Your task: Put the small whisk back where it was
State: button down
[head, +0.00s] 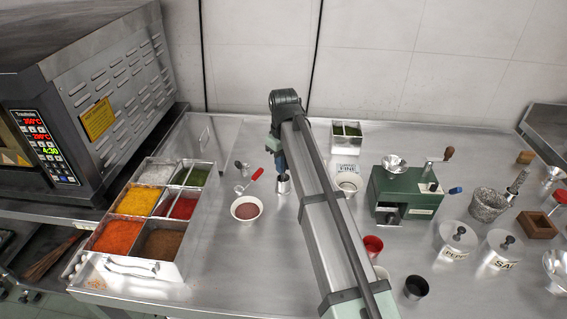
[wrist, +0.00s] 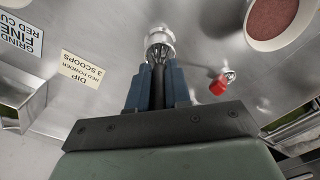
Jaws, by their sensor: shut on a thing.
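My gripper (wrist: 158,90) is shut on the dark handle of the small whisk (wrist: 158,76). The whisk points away from my gripper, with its wire loops at a small pale metal cup (wrist: 161,34). I cannot tell how far the loops are inside the cup. In the head view my gripper (head: 278,158) points down above that metal cup (head: 283,185), and the whisk is mostly hidden there by my arm.
A bowl of reddish powder (head: 246,208) and a red-handled scoop (head: 257,174) are left of the cup. A spice tray (head: 181,262) stands farther left. Right of my arm are a white cup (head: 349,184), a green grinder (head: 405,192) and a red cup (head: 372,245).

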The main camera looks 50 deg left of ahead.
jog(key=shift+f, duration=0.1)
jog(key=c, duration=1.1)
grip_release()
jog(key=shift+o, duration=0.2)
notch_tip(320, 180, up, 12)
jog(key=shift+r, duration=0.15)
jog(key=shift+w, duration=0.1)
